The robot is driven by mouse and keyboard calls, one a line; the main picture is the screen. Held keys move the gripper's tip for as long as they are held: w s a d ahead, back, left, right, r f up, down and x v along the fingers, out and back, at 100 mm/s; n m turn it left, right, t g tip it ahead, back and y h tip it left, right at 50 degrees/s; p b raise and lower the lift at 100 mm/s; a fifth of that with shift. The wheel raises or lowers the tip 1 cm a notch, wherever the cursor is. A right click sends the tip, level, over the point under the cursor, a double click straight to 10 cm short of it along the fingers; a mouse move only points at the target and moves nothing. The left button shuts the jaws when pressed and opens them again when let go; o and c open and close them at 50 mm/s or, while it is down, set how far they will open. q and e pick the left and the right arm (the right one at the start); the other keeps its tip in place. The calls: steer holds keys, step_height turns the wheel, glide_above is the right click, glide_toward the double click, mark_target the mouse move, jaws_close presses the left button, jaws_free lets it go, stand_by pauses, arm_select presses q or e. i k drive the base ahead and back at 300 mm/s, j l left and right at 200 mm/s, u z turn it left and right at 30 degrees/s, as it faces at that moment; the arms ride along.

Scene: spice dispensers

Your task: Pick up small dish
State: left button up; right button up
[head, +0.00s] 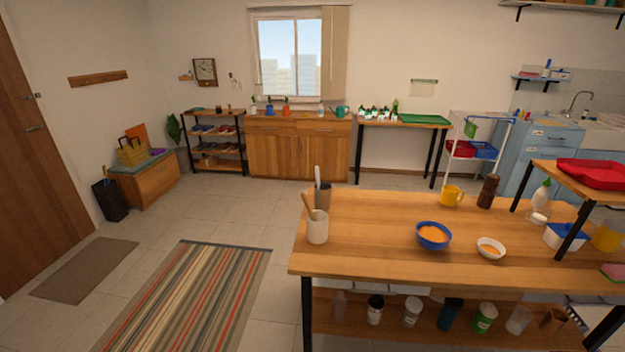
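A small white dish (491,248) with orange contents stands on the wooden table (375,254), right of a larger blue bowl (433,236) that also holds something orange. The two stand apart, and the dish looks upright. Neither of my grippers shows in the head view, so nothing is seen touching the dish.
A white utensil crock (317,231) and a brown holder (323,198) stand at the table's left end. A yellow mug (451,196) and dark mill (488,192) stand behind the bowls. A raised shelf with a red tray (594,174) is at right.

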mark_target(490, 248)
steer(key=z, duration=1.5)
